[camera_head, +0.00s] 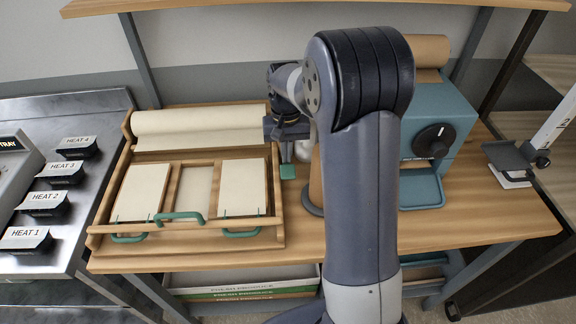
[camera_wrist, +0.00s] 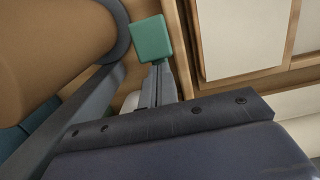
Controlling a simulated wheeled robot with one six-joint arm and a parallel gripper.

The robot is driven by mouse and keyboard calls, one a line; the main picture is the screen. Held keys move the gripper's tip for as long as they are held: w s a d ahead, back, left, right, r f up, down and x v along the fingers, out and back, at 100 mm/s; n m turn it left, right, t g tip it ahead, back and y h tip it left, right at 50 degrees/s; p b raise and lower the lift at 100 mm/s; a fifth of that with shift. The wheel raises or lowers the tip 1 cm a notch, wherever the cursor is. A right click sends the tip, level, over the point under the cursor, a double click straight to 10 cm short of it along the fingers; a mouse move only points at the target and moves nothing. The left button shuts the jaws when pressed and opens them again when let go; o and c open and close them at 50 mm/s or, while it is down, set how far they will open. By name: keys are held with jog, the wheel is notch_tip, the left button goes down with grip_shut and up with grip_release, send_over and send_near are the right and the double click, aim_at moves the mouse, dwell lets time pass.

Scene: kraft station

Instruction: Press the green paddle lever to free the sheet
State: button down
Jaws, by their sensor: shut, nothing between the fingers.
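The green paddle (camera_head: 288,172) shows just below my gripper (camera_head: 286,158), to the right of the wooden tray. In the wrist view the green paddle (camera_wrist: 151,39) lies just past the tips of my gripper (camera_wrist: 157,68). The fingers are shut with nothing between them. I cannot tell whether the tips touch the paddle. A brown kraft roll (camera_head: 315,182) stands just right of the paddle, partly behind my arm; it fills the upper left of the wrist view (camera_wrist: 45,40). The sheet to be freed cannot be made out for certain.
A wooden tray (camera_head: 95,229) with cream panels, green handles and a cream roll (camera_head: 200,120) stands left of the paddle. A blue machine (camera_head: 462,112) with a black knob (camera_head: 434,141) stands right of my arm. Bare bench (camera_head: 490,215) shows at the front right.

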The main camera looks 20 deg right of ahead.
notch_tip(320, 180, up, 10)
jog(key=w, duration=0.1)
jog(key=shift+b, duration=0.35)
jog(key=shift+d, duration=0.1)
jog(key=f, duration=0.4)
jog(key=shift+s, duration=0.25)
jog(key=s+p, duration=0.2)
jog(key=s+f+p, duration=0.1)
jog(key=shift+s+a, duration=0.1)
jog(key=shift+a, duration=0.25)
notch_tip(320, 180, up, 4)
jog(key=p, duration=0.4)
jog(key=shift+r, duration=0.15)
